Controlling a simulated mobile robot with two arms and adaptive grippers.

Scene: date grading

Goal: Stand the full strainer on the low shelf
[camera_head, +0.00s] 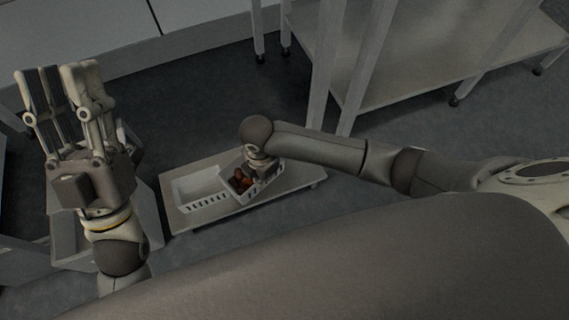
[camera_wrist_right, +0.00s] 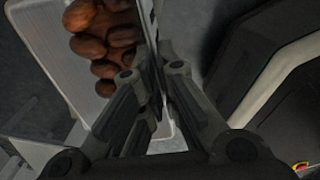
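The strainer (camera_head: 230,190) is a white slotted basket with brown dates (camera_head: 240,180) in it. It is at the low white platform in the middle of the head view; I cannot tell whether it rests there or is slightly raised. My right gripper (camera_head: 262,172) is at its right side. In the right wrist view the fingers (camera_wrist_right: 158,85) close on the strainer's thin wall (camera_wrist_right: 150,20), with dates (camera_wrist_right: 100,40) to the left. My left gripper (camera_head: 60,75) is open, empty and raised at the left. A low shelf (camera_head: 410,65) of a metal rack is at upper right.
A white basket (camera_head: 185,190), seemingly empty, stands left of the strainer on the platform (camera_head: 290,180). A light bin (camera_head: 65,235) is below my left gripper. Rack legs (camera_head: 325,90) stand between the platform and the shelf. Dark floor (camera_head: 200,100) behind the platform is clear.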

